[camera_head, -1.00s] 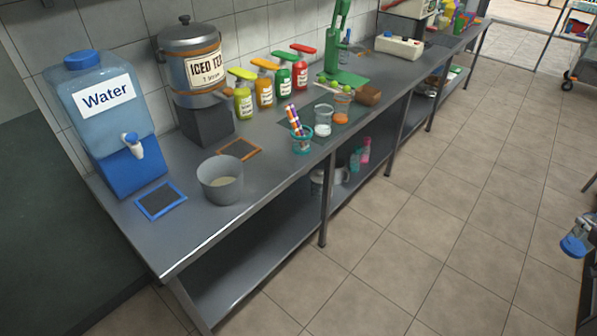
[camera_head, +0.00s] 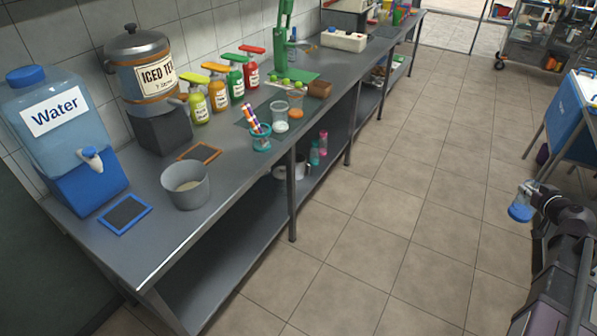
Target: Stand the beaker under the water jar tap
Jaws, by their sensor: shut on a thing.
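The water jar (camera_head: 57,125) is at the left end of the metal counter. It has a clear blue body with a "Water" label and stands on a blue block. Its white and blue tap (camera_head: 92,159) points out over the counter. A blue-framed dark mat (camera_head: 125,214) lies on the counter below and in front of the tap. My gripper (camera_head: 531,193) is at the right, out over the floor and well away from the counter. It is shut on a small clear beaker (camera_head: 520,211) with blue at its bottom. The fingertips are too small to see clearly.
A grey pot (camera_head: 186,185) stands right of the blue mat. The iced tea urn (camera_head: 143,75) stands behind it, with an orange-framed mat (camera_head: 199,152) in front. A cup of straws (camera_head: 261,138) is near the counter's front edge (camera_head: 228,202). The tiled floor (camera_head: 370,220) is clear.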

